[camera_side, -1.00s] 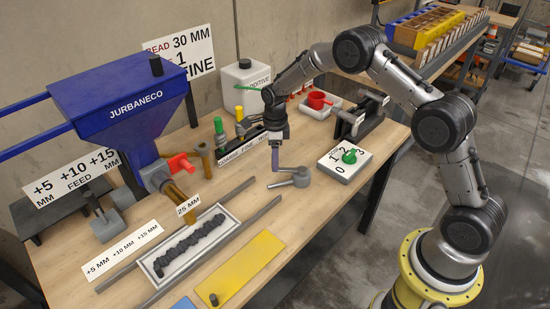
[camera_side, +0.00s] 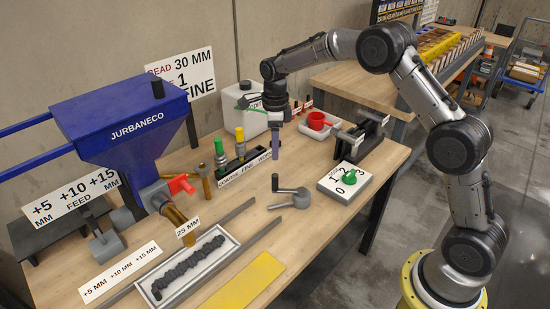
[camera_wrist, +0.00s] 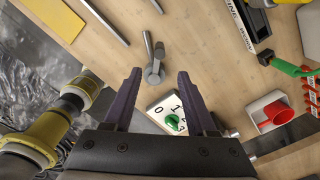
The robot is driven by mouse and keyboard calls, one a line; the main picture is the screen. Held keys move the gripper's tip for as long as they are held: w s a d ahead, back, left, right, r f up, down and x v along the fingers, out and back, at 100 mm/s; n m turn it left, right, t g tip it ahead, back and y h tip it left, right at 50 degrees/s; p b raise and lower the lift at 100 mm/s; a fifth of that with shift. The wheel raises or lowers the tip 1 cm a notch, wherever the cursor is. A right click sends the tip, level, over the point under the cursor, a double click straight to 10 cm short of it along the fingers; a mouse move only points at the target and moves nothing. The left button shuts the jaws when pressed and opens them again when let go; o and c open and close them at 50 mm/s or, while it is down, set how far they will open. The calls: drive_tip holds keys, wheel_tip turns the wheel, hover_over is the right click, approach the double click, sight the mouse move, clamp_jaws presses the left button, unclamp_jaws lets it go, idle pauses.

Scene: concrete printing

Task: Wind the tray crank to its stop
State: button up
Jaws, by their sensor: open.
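The pale tray (camera_side: 229,238) lies between two grey rails and holds a rough dark bead.
The dial box (camera_side: 342,197) with a green knob is right of the crank. A yellow plate (camera_side: 245,282) lies in front of the tray. The blue hopper (camera_side: 120,115) stands left. A red cup (camera_side: 317,121) and white jug are behind. Bare bench surrounds the crank.

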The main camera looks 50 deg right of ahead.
sight(275, 175)
drive_tip(key=shift+r, duration=0.55)
drive_tip(key=shift+n, duration=0.7)
wheel_tip(275, 175, down, 14)
clamp_jaws()
drive_tip(key=shift+r, duration=0.1)
idle(1.2)
